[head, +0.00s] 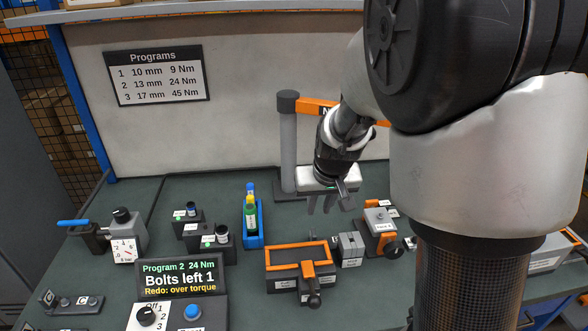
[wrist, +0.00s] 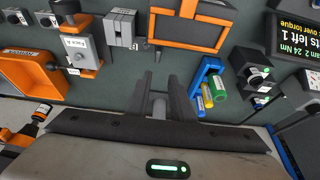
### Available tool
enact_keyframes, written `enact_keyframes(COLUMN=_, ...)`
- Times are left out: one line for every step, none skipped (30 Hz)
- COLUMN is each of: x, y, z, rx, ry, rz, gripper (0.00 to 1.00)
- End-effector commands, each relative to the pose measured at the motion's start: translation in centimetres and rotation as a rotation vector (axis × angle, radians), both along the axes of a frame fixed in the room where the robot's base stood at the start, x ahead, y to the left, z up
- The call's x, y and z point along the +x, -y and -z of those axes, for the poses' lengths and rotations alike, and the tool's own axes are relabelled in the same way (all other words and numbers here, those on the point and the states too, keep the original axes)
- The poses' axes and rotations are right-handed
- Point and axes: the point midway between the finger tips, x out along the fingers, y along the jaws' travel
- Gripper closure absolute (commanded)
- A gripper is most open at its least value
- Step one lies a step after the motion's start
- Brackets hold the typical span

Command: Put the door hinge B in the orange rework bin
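My gripper (head: 318,203) hangs above the middle of the bench, clear of the parts. In the wrist view its two fingers (wrist: 164,92) are apart, with no part visible between them. I cannot read which part is door hinge B. A grey slotted metal block (head: 349,248), possibly a hinge, stands right of a black tray with an orange rim; the block also shows in the wrist view (wrist: 121,31). An orange-and-grey fixture (head: 380,228) with a grey plate stands further right. A solid orange bin (wrist: 36,72) shows at the wrist view's left; my arm probably hides it in the head view.
The orange-rimmed tray (head: 297,256) has a handled clamp in front. A blue holder (head: 252,228) with coloured bottles stands left of my gripper. A display (head: 180,278) reads "Bolts left 1". A grey post (head: 288,145) with an orange arm rises behind. Bare bench lies between these.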

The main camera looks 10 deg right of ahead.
Motion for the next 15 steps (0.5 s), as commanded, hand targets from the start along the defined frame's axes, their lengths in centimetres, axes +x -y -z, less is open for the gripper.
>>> enact_keyframes(x=0.3, y=0.1, z=0.6, rx=-0.008, ry=-0.003, rz=0.0, gripper=0.79)
enact_keyframes(x=0.5, y=0.2, z=0.9, rx=-0.01, ry=-0.003, rz=0.001, gripper=0.79)
enact_keyframes(x=0.7, y=0.2, z=1.3, rx=-0.013, ry=-0.002, rz=0.001, gripper=0.79)
enact_keyframes(x=0.9, y=0.2, z=1.7, rx=-0.014, ry=-0.003, rz=0.001, gripper=0.79)
enact_keyframes(x=1.0, y=0.2, z=2.1, rx=-0.013, ry=-0.003, rz=0.002, gripper=0.79)
enact_keyframes(x=1.2, y=0.2, z=2.9, rx=-0.013, ry=-0.004, rz=0.002, gripper=0.79)
enact_keyframes(x=1.4, y=0.2, z=3.5, rx=-0.013, ry=-0.005, rz=0.002, gripper=0.79)
enact_keyframes(x=1.7, y=0.3, z=4.1, rx=-0.013, ry=-0.004, rz=0.003, gripper=0.79)
enact_keyframes(x=2.0, y=0.3, z=5.0, rx=-0.013, ry=-0.006, rz=0.003, gripper=0.79)
enact_keyframes(x=2.2, y=0.3, z=5.6, rx=-0.013, ry=-0.006, rz=0.002, gripper=0.79)
enact_keyframes(x=2.5, y=0.3, z=6.2, rx=-0.013, ry=-0.005, rz=0.003, gripper=0.79)
enact_keyframes(x=2.8, y=0.3, z=7.0, rx=-0.013, ry=-0.005, rz=0.002, gripper=0.79)
enact_keyframes(x=3.1, y=0.3, z=7.6, rx=-0.013, ry=-0.005, rz=0.003, gripper=0.79)
enact_keyframes(x=3.3, y=0.3, z=8.2, rx=-0.012, ry=-0.005, rz=0.003, gripper=0.79)
enact_keyframes(x=3.6, y=0.3, z=9.0, rx=-0.012, ry=-0.005, rz=0.002, gripper=0.79)
